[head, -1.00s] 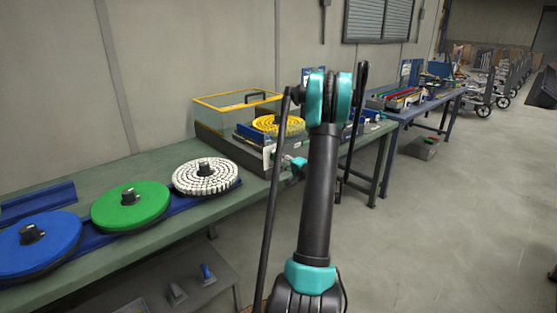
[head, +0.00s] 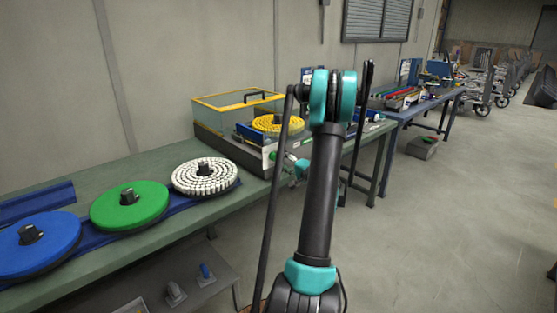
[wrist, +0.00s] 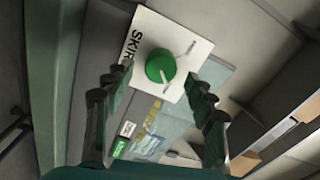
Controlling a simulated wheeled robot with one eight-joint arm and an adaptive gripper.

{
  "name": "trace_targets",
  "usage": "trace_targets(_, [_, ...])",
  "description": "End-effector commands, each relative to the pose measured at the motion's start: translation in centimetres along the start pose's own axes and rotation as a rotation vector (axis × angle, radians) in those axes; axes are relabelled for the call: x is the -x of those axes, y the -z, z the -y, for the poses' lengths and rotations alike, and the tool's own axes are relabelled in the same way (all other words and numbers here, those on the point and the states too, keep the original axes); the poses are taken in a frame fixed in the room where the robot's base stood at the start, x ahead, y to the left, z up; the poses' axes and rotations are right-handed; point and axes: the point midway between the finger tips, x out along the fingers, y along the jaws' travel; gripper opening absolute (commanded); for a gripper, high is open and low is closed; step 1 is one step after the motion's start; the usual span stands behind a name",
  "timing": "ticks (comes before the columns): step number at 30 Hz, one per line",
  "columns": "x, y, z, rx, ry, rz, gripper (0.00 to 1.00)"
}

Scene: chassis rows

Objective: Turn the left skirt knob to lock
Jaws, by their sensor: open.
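In the wrist view, a round green knob (wrist: 161,66) sits on a white plate (wrist: 185,28) with dark lettering that starts "SKIR"; the rest of the word is hidden behind a finger. A thin mark line runs on the plate on either side of the knob. My gripper (wrist: 155,84) is open, with one finger on each side of the knob and a visible gap to it. Whether the fingertips reach the knob's depth I cannot tell. In the head view, the machine (head: 228,150) with a yellow brush disc stands on the bench, and my arm partly covers its front.
A green bench (head: 110,178) carries a white brush disc (head: 205,177), a green disc (head: 150,203) and a blue disc (head: 60,245), all left of the machine. A second bench (head: 402,126) stands farther right. The floor at right is open.

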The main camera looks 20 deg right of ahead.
Motion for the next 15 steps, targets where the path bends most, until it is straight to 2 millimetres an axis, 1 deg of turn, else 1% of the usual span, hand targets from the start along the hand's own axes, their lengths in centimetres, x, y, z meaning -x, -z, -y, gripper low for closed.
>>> trace_targets(1, [1.1, 0.1, 0.0, 0.0, -0.001, -0.004, 0.56])
trace_targets(3, [2.6, 0.1, 0.0, 0.0, -0.001, -0.005, 0.56])
trace_targets(9, [6.6, 0.1, -0.1, 0.0, -0.001, -0.004, 0.56])
trace_targets(12, [8.0, 0.1, -0.1, 0.0, -0.001, -0.003, 0.56])
trace_targets(15, [8.9, 0.1, -0.1, 0.0, -0.001, -0.002, 0.56])
